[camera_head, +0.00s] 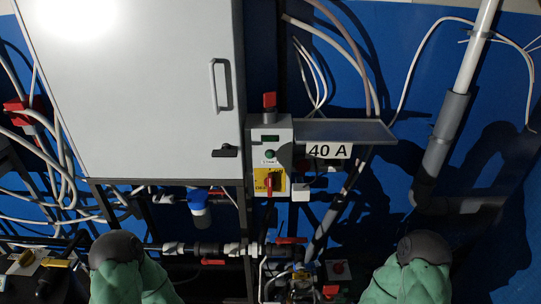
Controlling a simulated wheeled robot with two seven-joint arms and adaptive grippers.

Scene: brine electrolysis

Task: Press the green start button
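The green start button (269,154) is a small round button on the front of the light grey control box (285,134), just above a label that reads START. No gripper is near it, and nothing covers it. Neither of my grippers is in view. Only green-covered parts of my two arms with dark round caps show at the bottom edge, one at left and one at right, well below the control box.
A red-and-yellow rotary switch (269,182) sits below the button. A red knob (269,100) tops the box. A shelf (343,131) with a 40 A sign (329,151) juts out to the right. A large white cabinet (140,90) stands left. Pipes (205,249) cross below.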

